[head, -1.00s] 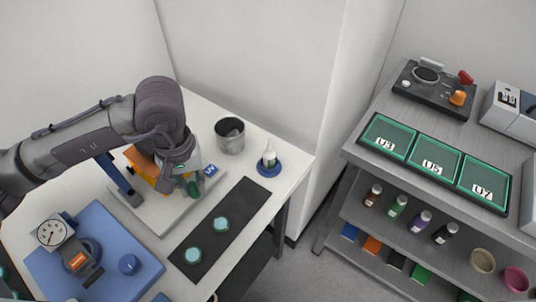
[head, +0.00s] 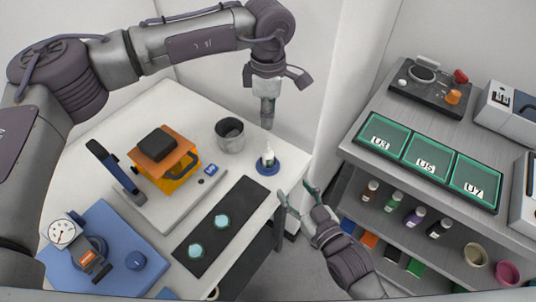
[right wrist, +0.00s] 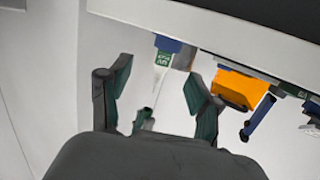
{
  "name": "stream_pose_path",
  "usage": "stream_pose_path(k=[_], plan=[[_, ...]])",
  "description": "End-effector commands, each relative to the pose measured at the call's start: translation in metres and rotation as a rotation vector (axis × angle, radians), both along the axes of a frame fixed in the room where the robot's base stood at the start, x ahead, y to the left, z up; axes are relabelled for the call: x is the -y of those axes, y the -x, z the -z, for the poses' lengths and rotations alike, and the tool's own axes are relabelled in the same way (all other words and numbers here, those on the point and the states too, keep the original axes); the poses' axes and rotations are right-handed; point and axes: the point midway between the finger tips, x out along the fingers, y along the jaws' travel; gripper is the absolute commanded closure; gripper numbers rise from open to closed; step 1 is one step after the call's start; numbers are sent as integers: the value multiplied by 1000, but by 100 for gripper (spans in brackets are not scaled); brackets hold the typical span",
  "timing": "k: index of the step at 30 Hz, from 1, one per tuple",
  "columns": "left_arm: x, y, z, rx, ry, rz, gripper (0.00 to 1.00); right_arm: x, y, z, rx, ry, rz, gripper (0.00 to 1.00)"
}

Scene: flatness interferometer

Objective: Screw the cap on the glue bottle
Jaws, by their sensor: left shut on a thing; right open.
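The glue bottle (head: 268,158) stands upright on a round blue base (head: 266,169) near the table's far right corner, its pale nozzle bare. It shows upside down in the right wrist view (right wrist: 164,58). My left gripper (head: 267,123) points down above the bottle, apart from it. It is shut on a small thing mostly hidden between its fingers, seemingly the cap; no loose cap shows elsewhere. My right gripper (head: 296,191) is open and empty off the table's right edge, below and right of the bottle. In the right wrist view its fingers (right wrist: 158,85) frame the nozzle from a distance.
A metal cup (head: 230,136) stands left of the bottle. An orange and black stage (head: 164,152) is farther left. A dark mat (head: 208,251) with two teal discs lies in front. A shelf with bottles and green trays (head: 432,158) stands right, across a gap.

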Motion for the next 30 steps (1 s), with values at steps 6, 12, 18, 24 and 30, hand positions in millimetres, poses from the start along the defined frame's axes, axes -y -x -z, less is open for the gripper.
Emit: stream_pose_path(k=[6, 12, 18, 24, 30], plan=[[0, 0, 0, 0, 0, 1, 89, -10, -2, -11, 110, -56, -32, 37], [0, 0, 0, 0, 0, 1, 89, -11, -2, -14, 131, -66, -37, 37], [0, 0, 0, 0, 0, 2, 89, -11, -3, -14, 130, -66, -36, 37], [0, 0, 0, 0, 0, 2, 89, -19, -17, -14, 131, -66, -36, 37], [0, 0, 0, 0, 0, 2, 89, -37, -50, -15, 132, -67, -35, 37]])
